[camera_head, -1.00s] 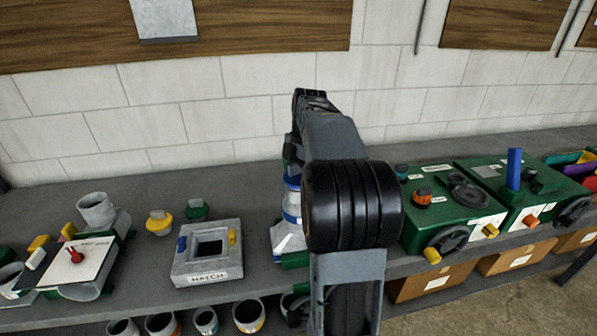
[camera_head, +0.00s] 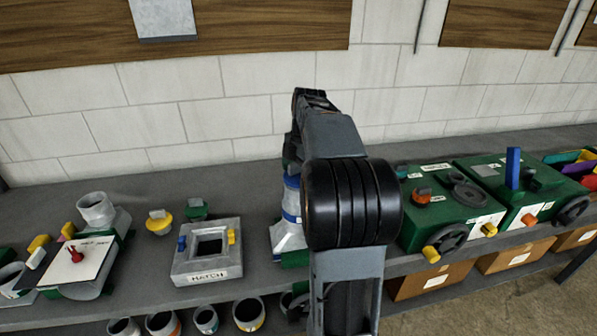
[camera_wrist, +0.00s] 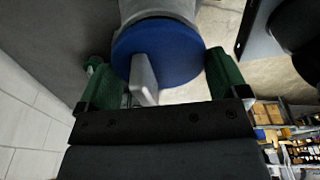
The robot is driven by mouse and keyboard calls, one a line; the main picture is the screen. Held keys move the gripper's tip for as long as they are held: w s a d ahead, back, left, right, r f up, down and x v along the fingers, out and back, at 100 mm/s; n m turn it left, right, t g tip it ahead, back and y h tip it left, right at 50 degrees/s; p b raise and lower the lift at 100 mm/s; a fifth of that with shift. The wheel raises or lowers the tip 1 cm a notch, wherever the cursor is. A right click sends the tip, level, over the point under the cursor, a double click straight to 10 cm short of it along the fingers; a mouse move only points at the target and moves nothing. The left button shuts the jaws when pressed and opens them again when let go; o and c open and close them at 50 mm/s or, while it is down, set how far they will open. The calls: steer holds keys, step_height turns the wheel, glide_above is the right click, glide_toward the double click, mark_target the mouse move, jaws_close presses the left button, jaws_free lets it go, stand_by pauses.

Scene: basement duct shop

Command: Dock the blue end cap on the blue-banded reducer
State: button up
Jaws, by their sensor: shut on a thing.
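The blue end cap (camera_wrist: 158,52), a blue disc with a grey tab, sits between the green fingers of my gripper (camera_wrist: 164,72) in the wrist view. My gripper is shut on it. A grey round body, the blue-banded reducer (camera_wrist: 158,8), shows directly behind the cap; I cannot tell whether the cap is fully seated. In the head view the reducer (camera_head: 289,232), pale grey with blue bands, stands upright on the bench. My arm hides its right side, and the fingers are mostly hidden there.
Left of the reducer are a grey hatch frame (camera_head: 207,268), a yellow cap (camera_head: 159,222) and a green cap (camera_head: 197,209). Green valve boxes (camera_head: 440,212) stand close on the right. The wall (camera_head: 230,110) is behind. Several open pipes lie on the shelf below.

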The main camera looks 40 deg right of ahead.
steer(key=shift+f+b, duration=0.3)
steer(key=shift+f, duration=0.25)
stand_by(0.7)
steer(key=o, duration=0.6)
steer(key=r+p, duration=0.3)
steer(key=d+r+p, duration=0.1)
steer(key=r+p, duration=0.2)
steer(key=r, duration=0.1)
steer(key=r+p, duration=0.4)
steer(key=shift+d, duration=0.3)
steer(key=shift+f, duration=0.1)
stand_by(0.4)
